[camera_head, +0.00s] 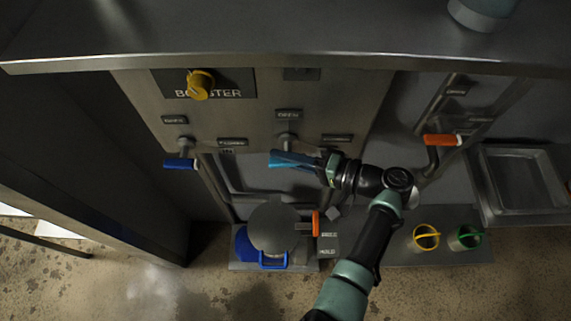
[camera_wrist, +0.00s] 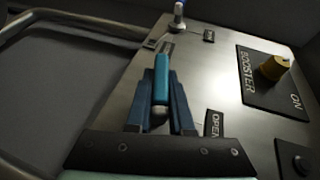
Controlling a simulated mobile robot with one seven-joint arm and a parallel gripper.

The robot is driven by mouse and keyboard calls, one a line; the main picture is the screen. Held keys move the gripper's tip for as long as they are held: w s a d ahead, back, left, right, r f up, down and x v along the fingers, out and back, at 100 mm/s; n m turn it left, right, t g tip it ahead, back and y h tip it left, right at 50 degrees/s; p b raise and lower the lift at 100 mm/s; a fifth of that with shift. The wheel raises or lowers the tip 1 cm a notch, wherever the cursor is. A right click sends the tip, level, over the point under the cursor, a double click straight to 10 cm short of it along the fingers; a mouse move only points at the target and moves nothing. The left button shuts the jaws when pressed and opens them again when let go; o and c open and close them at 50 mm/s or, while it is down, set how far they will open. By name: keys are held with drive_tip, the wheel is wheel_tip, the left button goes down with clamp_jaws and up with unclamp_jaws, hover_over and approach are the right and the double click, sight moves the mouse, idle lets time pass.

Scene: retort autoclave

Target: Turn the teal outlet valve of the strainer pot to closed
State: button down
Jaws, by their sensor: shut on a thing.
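The teal valve handle (camera_head: 279,155) sits at the lower edge of the grey panel, below an OPEN label (camera_head: 288,114). In the wrist view the teal handle (camera_wrist: 161,75) is a rounded bar between my two blue fingers. My gripper (camera_head: 298,161) reaches it from the right and is shut on it. The gripper also shows in the wrist view (camera_wrist: 162,92), with a finger on each side of the handle. A second label (camera_head: 337,138) is right of the valve, too small to read. The fingers partly hide the handle in the head view.
A blue-handled valve (camera_head: 179,163) is to the left, and an orange-handled one (camera_head: 441,140) to the right. A yellow knob (camera_head: 200,84) marked BOOSTER is above. A round-lidded pot (camera_head: 274,228) stands below, beside an orange handle (camera_head: 315,223). Yellow (camera_head: 426,238) and green (camera_head: 467,238) rimmed containers are lower right.

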drive_tip(key=shift+m+t+y+b, duration=0.45)
drive_tip(key=shift+y+b, duration=0.75)
drive_tip(key=shift+b, duration=0.3)
drive_tip(key=c, duration=0.8)
unclamp_jaws()
drive_tip(key=shift+a, duration=0.1)
drive_tip(key=b+v, duration=0.3)
drive_tip(key=v, duration=1)
drive_tip(key=shift+b, duration=0.3)
